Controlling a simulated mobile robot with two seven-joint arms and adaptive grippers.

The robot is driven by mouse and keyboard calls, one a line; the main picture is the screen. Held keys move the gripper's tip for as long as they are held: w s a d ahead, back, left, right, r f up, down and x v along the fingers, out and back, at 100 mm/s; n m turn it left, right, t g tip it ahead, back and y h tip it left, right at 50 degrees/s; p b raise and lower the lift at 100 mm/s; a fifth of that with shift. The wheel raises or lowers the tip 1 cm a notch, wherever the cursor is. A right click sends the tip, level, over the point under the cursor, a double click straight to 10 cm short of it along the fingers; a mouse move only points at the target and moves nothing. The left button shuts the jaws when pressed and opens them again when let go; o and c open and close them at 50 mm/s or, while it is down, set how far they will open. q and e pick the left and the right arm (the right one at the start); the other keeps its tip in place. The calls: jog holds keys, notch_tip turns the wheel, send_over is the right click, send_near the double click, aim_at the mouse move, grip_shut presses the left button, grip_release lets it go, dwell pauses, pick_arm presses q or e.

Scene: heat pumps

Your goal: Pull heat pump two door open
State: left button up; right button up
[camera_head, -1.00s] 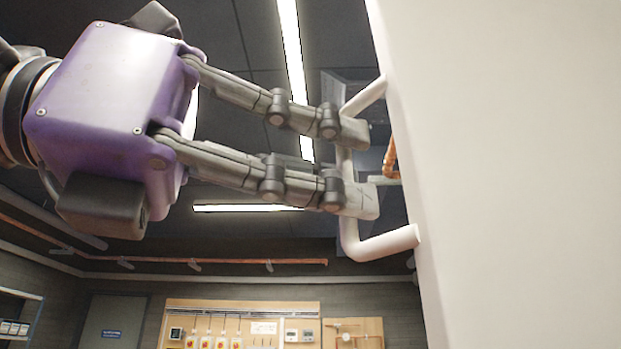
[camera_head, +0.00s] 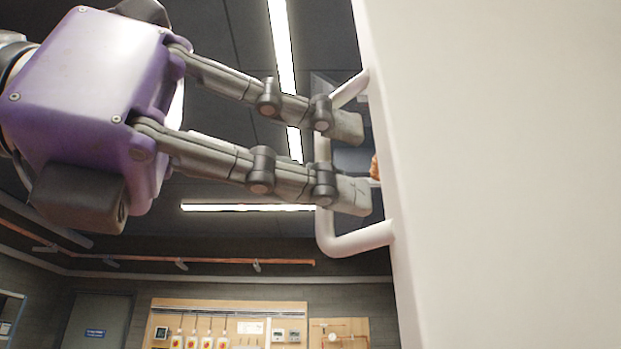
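The white door panel (camera_head: 490,180) fills the right side of the view; I cannot tell its number. A white bar handle (camera_head: 357,239) stands out from the door's left edge. My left gripper (camera_head: 352,161), purple with grey fingers, comes in from the left. Its fingers are apart, one above the other, and cross in front of the handle's upright bar. The tips reach past the bar towards the door edge. The bar shows in the gap between the fingers. I cannot tell whether they touch it. My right gripper is not in view.
A wooden board (camera_head: 230,322) with switches and gauges is on the far wall, and a grey door (camera_head: 98,322) is at lower left. A copper pipe (camera_head: 200,262) runs along the wall. Ceiling lights show above. Space left of the handle, below my gripper, looks clear.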

pick_arm(q)
jog(key=shift+a+r, duration=0.1)
jog(key=shift+a, duration=0.15)
jog(key=shift+s+a, duration=0.15)
jog(key=shift+a, duration=0.1)
jog(key=v, duration=1.1)
dwell(0.6)
